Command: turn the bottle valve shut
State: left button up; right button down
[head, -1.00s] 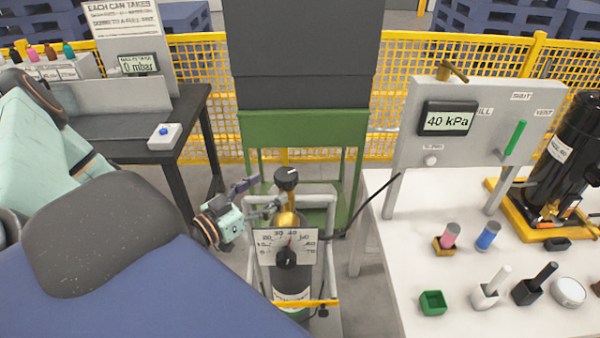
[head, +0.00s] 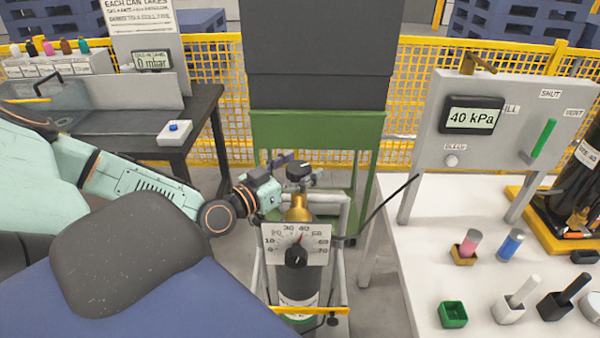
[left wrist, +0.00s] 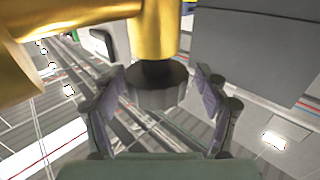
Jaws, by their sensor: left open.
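The gas bottle (head: 297,285) stands upright in a frame in the middle of the head view. Its brass valve (head: 297,208) carries a black round knob (head: 299,172) with a white mark. A dial plate (head: 282,246) with a black pointer knob (head: 297,256) sits in front of it. In the left wrist view the open fingers stand either side of the black knob (left wrist: 157,88), below the brass body (left wrist: 157,30); I see gaps beside the knob. My right gripper is not in view.
A white table (head: 400,230) on the right bears a grey panel (head: 425,135) whose display (head: 472,117) reads 40 kPa. A green cart (head: 318,128) stands behind the bottle. A black hose or rod (head: 385,210) runs up to the right of the bottle.

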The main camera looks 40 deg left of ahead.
pick_arm(q)
jog(key=shift+d+r, duration=0.1)
jog(key=shift+d, duration=0.15)
jog(key=shift+c, duration=0.3)
jog(key=shift+a, duration=0.15)
jog(key=c, duration=0.9)
jog(key=shift+w, duration=0.1)
jog(key=shift+c, duration=1.1)
